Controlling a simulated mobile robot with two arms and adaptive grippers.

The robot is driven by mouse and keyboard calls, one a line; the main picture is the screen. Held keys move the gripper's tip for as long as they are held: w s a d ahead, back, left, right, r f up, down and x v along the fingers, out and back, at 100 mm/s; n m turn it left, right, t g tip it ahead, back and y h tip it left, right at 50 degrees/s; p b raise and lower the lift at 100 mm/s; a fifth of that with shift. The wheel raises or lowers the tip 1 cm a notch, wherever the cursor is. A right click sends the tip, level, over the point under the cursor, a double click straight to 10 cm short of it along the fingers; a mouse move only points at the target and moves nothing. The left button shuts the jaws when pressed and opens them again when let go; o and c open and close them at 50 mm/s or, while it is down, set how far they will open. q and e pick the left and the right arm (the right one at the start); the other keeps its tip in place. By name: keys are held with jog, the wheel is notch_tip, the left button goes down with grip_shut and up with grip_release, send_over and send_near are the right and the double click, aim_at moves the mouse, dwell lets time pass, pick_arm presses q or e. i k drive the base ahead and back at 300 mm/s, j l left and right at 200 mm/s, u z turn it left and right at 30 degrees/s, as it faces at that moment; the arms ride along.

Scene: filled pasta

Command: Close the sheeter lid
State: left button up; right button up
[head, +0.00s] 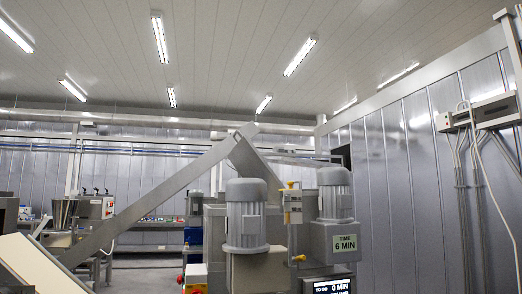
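A large grey machine with two upright ribbed motors stands in the lower middle of the head view, the left motor (246,213) nearer than the right motor (335,193). A long metal beam (160,195) slopes from the lower left up to a peak above the motors. A pale tilted panel (35,265) with a metal edge fills the lower left corner. I cannot tell which part, if any, is the sheeter lid, or whether it is open. Neither of my grippers is in view.
A sign (345,243) reads "TIME 6 MIN", above a dark screen (328,286). A small box with a red button (196,268) is left of the motors. A metal-panelled wall (400,180) closes the right side. Other equipment stands at the left back.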

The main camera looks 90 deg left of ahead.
aim_at(244, 156)
jog(key=k+j+u, duration=0.15)
jog(key=u, duration=0.3)
jog(key=j+u, duration=0.35)
jog(key=u, duration=0.15)
jog(key=j+u, duration=0.65)
jog(key=u, duration=0.25)
jog(key=k+j, duration=0.05)
